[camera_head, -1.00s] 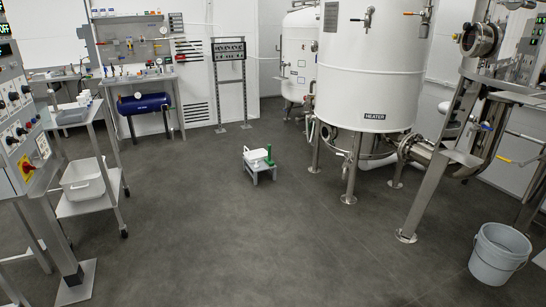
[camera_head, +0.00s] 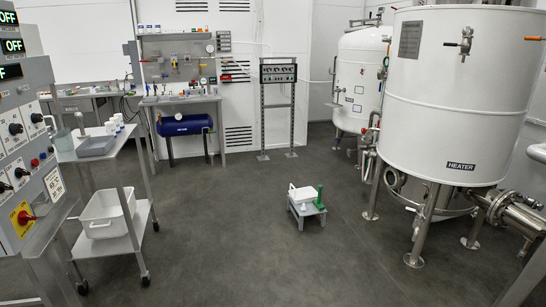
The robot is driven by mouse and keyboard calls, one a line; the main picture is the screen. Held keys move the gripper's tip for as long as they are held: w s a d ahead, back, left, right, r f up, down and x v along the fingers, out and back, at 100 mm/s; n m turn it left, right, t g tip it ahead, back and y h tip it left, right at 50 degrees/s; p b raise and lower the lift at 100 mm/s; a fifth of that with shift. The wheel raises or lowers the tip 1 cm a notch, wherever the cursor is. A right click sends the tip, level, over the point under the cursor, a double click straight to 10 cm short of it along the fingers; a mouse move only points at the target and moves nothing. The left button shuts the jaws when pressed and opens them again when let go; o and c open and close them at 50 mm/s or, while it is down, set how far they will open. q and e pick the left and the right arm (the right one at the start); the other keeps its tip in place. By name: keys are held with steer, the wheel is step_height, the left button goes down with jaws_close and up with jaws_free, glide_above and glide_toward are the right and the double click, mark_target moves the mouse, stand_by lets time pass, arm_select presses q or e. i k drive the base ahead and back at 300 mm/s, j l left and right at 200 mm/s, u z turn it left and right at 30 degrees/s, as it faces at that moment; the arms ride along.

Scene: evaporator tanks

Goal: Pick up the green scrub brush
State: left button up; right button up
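A small green object with an upright part, which looks like the green scrub brush (camera_head: 320,197), stands on a low grey stool (camera_head: 308,214) on the floor, right of the picture's middle. A white container (camera_head: 301,194) sits beside it on the same stool, to its left. The brush is small in the picture, so its bristles cannot be made out. Neither of my grippers shows in the head view.
A steel cart (camera_head: 108,158) with a white bin (camera_head: 106,214) and a control panel (camera_head: 22,150) stand at the left. A large white heater tank (camera_head: 460,110) on metal legs stands at the right. The grey floor (camera_head: 220,240) before the stool is clear.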

mark_target(316, 204)
steer(key=i+u, duration=0.1)
steer(key=i, duration=0.9)
steer(key=i+l+u, duration=0.15)
steer(key=i, duration=0.9)
steer(key=i+z, duration=0.2)
steer(key=i, duration=0.3)
steer(key=i+z, duration=0.2)
steer(key=i, duration=0.35)
steer(key=i+j+z, duration=0.1)
steer(key=i+z, duration=0.15)
steer(key=i, duration=0.25)
steer(key=i+j+z, duration=0.2)
steer(key=i, duration=0.3)
